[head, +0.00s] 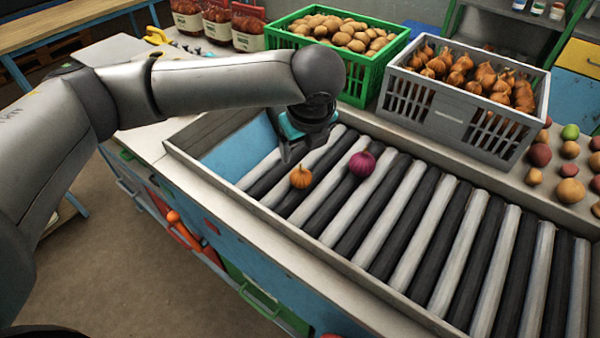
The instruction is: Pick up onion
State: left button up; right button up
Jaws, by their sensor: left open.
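An orange-brown onion (301,177) lies on the black and grey roller conveyor (413,215) near its left end. A purple-red onion (362,164) lies a little to the right of it on the rollers. My left gripper (285,155) points down over the left end of the rollers, just behind and left of the orange-brown onion. It is open and appears apart from both onions; its fingertips are small and dark in the picture. My right gripper is not in view.
A grey crate (455,118) of onions and a green crate (375,80) of potatoes stand behind the conveyor. Loose round produce (570,191) lies at the right. Filled net sacks (248,32) stand at the back left. The rollers to the right are clear.

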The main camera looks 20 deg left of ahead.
aim_at(301, 173)
pick_arm(q)
jog(key=b+x, duration=0.1)
jog(key=x, duration=0.8)
jog(key=shift+s+d+f+b, duration=0.1)
jog(key=shift+f+b, duration=0.15)
jog(key=shift+b, duration=0.05)
jog(key=x, duration=0.2)
jog(key=b+x, duration=0.1)
jog(key=x, duration=0.1)
jog(key=shift+s+d+f, duration=0.15)
jog(key=shift+d+f, duration=0.1)
jog(key=shift+d, duration=0.05)
jog(key=shift+a+f, duration=0.1)
jog(key=shift+f, duration=0.4)
jog(key=shift+c, duration=0.3)
jog(key=shift+w, duration=0.25)
jog(key=c, duration=1)
jog(key=shift+r, duration=0.1)
